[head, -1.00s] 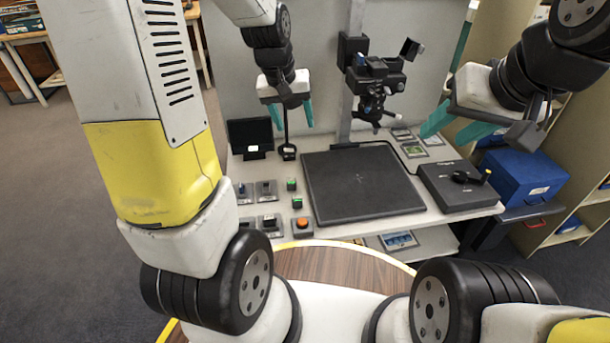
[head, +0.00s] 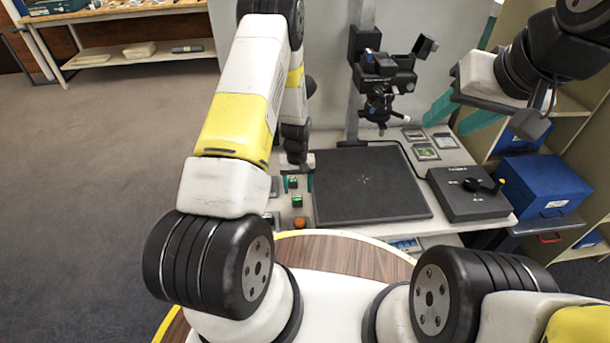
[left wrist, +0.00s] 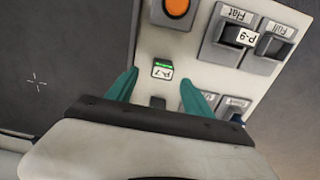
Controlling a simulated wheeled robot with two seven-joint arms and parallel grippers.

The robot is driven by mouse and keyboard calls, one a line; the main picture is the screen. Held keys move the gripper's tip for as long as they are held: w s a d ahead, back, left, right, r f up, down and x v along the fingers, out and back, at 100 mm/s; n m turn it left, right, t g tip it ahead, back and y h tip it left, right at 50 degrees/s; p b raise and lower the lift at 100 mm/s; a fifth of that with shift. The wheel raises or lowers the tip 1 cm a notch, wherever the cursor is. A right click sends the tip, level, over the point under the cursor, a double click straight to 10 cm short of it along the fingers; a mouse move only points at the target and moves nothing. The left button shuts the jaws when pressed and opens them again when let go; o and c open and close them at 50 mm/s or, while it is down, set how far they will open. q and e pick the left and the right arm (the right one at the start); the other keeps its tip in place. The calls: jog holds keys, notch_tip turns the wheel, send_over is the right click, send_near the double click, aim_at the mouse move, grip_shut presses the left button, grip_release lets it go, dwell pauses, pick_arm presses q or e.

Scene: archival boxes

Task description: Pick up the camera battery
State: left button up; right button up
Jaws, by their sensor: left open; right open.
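Two small dark blocks with green tops stand on the bench left of the black pad. The nearer one (head: 297,201) carries a tag that reads P-7 in the left wrist view (left wrist: 163,70). The farther one (head: 292,183) appears in the left wrist view as a dark block (left wrist: 157,103) close to the palm. I cannot tell for certain which is the camera battery. My left gripper (head: 296,184) is open and points down over them, with teal fingers (left wrist: 159,77) either side of the farther block and nothing gripped. My right gripper (head: 446,127) is open and empty, raised at the right.
An orange button (left wrist: 177,7) and switch boxes (left wrist: 240,37) sit close to the left gripper. The black pad (head: 370,190) fills the bench middle, under a camera stand (head: 385,80). A black box with a lever (head: 465,200) and a blue box (head: 545,185) are right.

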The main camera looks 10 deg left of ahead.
aim_at(297, 195)
pick_arm(q)
notch_tip(297, 195, down, 5)
jog(key=shift+s+a+f, duration=0.1)
jog(key=shift+a+f, duration=0.05)
jog(key=shift+f, duration=0.05)
grip_shut()
dwell(0.3)
